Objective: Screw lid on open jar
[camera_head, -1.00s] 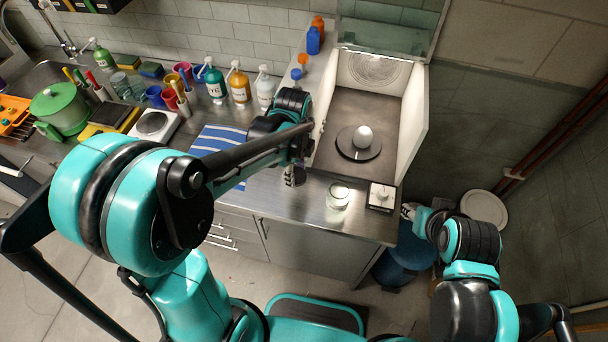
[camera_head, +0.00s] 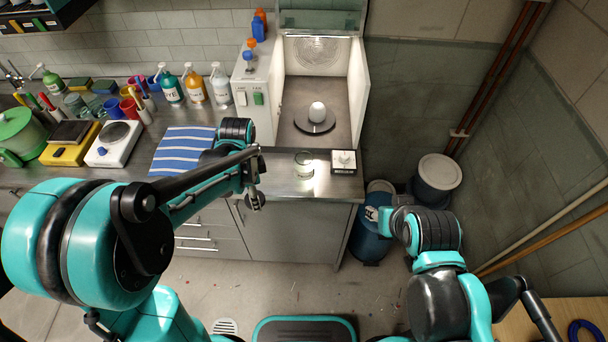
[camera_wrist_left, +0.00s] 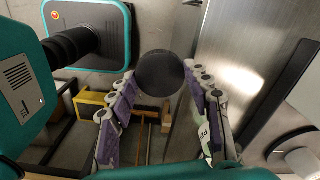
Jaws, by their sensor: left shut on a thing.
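An open glass jar (camera_head: 304,165) stands upright on the steel counter (camera_head: 280,185), near its front edge. My left gripper (camera_head: 256,200) is in front of the counter edge, left of the jar and apart from it. In the left wrist view, its fingers (camera_wrist_left: 160,88) are shut on a dark round lid (camera_wrist_left: 160,72), whose flat face shows. In the head view, the lid is hard to make out against the gripper. My right gripper (camera_head: 396,208) hangs right of the counter, beside a blue bin; its fingers are too unclear to tell.
A black square stand with a white piece (camera_head: 344,161) sits right of the jar. Behind is an open white chamber with a white egg-shaped object (camera_head: 317,111) on a dark disc. A striped towel (camera_head: 183,150) lies left. The blue bin (camera_head: 370,235) stands right of the counter.

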